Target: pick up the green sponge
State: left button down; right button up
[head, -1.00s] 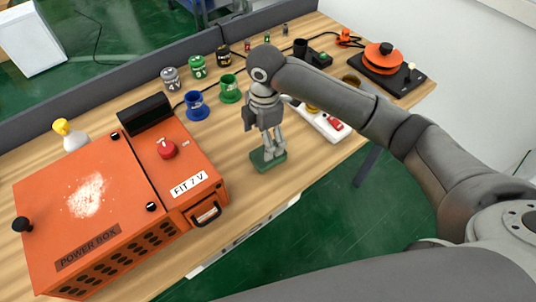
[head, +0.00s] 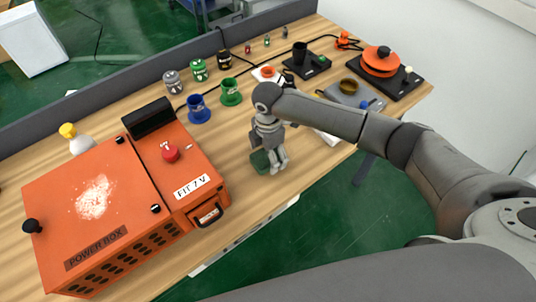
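The green sponge (head: 260,161) is a small dark green block near the front edge of the wooden table, right of the orange power box. My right gripper (head: 275,170) comes in from the right and points down at the sponge's right side. Its fingers cover part of the sponge. I cannot tell whether they touch or grip it, or whether the sponge is off the table. My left gripper is out of view.
The orange power box (head: 99,213) fills the table's left. Blue (head: 198,108) and green (head: 231,91) spool-shaped holders stand behind my gripper. A grey tray (head: 345,94), a white object (head: 327,137) and an orange-topped device (head: 381,62) are to the right.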

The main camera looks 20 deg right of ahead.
jog(key=shift+f, duration=0.4)
jog(key=shift+c, duration=0.5)
jog(key=c, duration=0.7)
jog(key=shift+o, duration=0.2)
jog(key=shift+r, duration=0.1)
jog(key=shift+w+r+b, duration=0.1)
jog(key=shift+r+b, duration=0.35)
jog(key=shift+r, duration=0.1)
jog(key=shift+r+b, duration=0.5)
jog(key=shift+r, duration=0.3)
jog(key=s+a+r+b, duration=0.1)
jog(key=s+r+b, duration=0.1)
jog(key=s+r, duration=0.8)
jog(key=s, duration=0.4)
jog(key=shift+a, duration=0.2)
